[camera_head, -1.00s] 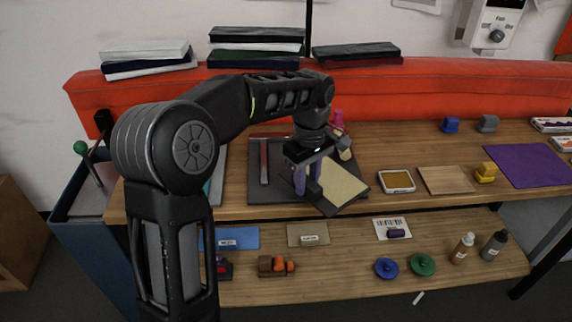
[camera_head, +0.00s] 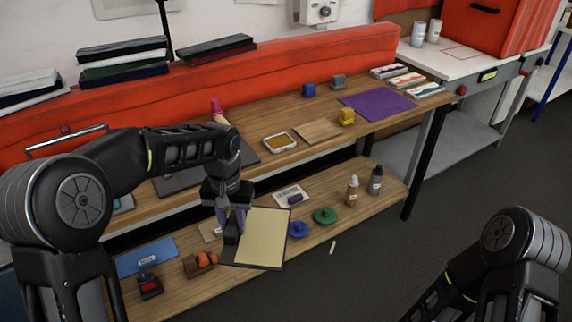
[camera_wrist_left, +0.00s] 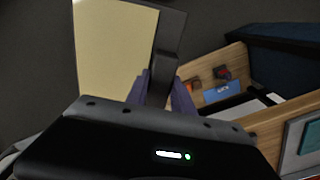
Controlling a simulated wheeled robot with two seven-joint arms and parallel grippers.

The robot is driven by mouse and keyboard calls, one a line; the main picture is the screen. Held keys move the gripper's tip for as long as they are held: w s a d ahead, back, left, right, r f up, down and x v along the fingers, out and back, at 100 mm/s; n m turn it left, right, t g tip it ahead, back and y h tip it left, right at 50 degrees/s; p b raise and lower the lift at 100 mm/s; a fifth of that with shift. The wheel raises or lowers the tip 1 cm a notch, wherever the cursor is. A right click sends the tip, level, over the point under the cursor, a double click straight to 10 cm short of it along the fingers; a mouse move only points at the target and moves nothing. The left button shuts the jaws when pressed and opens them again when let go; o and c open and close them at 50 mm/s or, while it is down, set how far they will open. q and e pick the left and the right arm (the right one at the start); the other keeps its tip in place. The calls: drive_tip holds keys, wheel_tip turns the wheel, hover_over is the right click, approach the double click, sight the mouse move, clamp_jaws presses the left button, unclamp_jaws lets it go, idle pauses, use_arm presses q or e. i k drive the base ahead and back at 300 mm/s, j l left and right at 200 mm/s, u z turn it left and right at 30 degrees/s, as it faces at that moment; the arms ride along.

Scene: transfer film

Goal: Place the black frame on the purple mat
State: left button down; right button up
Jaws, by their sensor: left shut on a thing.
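The black frame (camera_head: 287,225) is a thin dark border around a pale yellow panel. My left gripper (camera_head: 234,228) is shut on its near left edge and holds it in the air in front of the bench. In the left wrist view the frame (camera_wrist_left: 171,32) also shows, gripped between the purple fingers (camera_wrist_left: 155,90). The purple mat (camera_head: 377,104) lies flat and bare on the bench top at the right, well apart from the frame. My right arm shows at the lower right, but its gripper is out of view.
A yellow block (camera_head: 346,116), a wooden board (camera_head: 317,131) and an ink pad (camera_head: 279,143) stand left of the mat. Several paint boxes (camera_head: 408,79) lie behind and right of it. Bottles (camera_head: 352,190) and lids stand on the lower shelf. Open floor lies right of the bench.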

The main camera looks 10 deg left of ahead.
sight(373, 104)
drive_tip(key=i+l+z, duration=0.1)
drive_tip(key=z, duration=0.25)
drive_tip(key=i+z, duration=0.55)
drive_tip(key=z, duration=0.15)
drive_tip(key=i+j, duration=0.2)
drive_tip(key=i, duration=0.35)
drive_tip(key=i+j+z, duration=0.15)
drive_tip(key=i, duration=0.35)
drive_tip(key=j, duration=0.1)
